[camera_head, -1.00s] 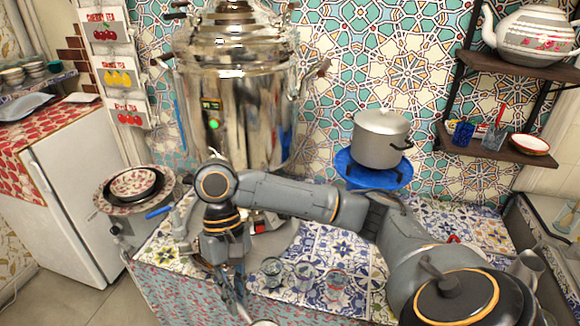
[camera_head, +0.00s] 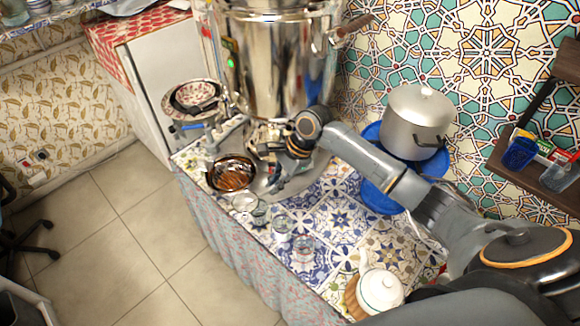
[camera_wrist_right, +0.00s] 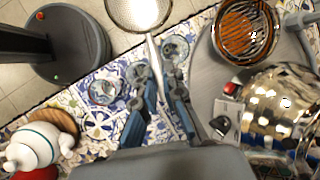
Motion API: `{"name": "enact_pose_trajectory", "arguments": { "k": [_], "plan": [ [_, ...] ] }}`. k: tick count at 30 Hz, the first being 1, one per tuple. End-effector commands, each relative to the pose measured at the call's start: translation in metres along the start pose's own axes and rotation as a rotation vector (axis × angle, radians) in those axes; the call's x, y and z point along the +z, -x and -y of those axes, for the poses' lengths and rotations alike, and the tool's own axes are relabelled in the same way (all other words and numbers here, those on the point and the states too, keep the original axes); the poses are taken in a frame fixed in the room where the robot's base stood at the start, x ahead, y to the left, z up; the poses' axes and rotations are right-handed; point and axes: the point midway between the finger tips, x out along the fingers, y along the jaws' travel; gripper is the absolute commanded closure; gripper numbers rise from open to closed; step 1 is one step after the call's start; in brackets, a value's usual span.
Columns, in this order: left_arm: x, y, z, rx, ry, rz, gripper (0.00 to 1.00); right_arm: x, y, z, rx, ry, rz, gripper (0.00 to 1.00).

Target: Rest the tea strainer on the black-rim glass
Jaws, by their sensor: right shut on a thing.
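The tea strainer (camera_wrist_right: 138,12) is a round mesh bowl with a long metal handle, cut by the top edge of the right wrist view. My right gripper (camera_wrist_right: 163,88) is shut on its handle. In the head view the gripper (camera_head: 270,182) is in front of the samovar, and the strainer bowl (camera_head: 245,202) shows as a small pale disc. Several clear glasses stand in a row on the tiles: one (camera_wrist_right: 175,48) close beside the handle, one (camera_wrist_right: 138,72), and one (camera_wrist_right: 103,90) farther left. I cannot tell which has the black rim. My left gripper is out of view.
A brown bowl with a dark rim (camera_head: 231,173) stands left of the gripper. The samovar (camera_head: 275,65) is behind. A white teapot (camera_head: 380,289) on a wooden board and a pot (camera_head: 415,120) on a blue stand are to the right. The table's front edge is close.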

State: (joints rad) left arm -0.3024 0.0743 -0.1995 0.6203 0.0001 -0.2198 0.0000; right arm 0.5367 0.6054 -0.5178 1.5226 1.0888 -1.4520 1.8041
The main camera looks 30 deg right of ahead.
Motion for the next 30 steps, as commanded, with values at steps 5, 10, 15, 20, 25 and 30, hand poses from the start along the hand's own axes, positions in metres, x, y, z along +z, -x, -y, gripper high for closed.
{"name": "enact_pose_trajectory", "arguments": {
  "k": [5, 10, 15, 20, 25, 30],
  "plan": [
    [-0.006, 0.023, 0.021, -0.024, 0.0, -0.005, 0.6, -0.043, -0.015, 0.008, -0.12, -0.299, -0.064, 1.0],
    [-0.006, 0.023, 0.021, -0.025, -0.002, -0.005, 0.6, -0.06, -0.023, 0.008, -0.162, -0.388, -0.084, 1.0],
    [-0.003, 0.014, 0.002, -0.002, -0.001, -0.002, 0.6, -0.063, -0.029, 0.007, -0.163, -0.387, -0.085, 1.0],
    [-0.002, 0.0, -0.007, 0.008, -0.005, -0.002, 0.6, -0.067, -0.038, 0.005, -0.161, -0.386, -0.086, 1.0],
    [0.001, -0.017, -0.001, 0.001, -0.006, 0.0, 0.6, -0.071, -0.049, 0.003, -0.161, -0.385, -0.086, 1.0],
    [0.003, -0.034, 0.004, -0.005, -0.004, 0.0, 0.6, -0.075, -0.059, 0.001, -0.162, -0.384, -0.086, 1.0]
  ]
}}
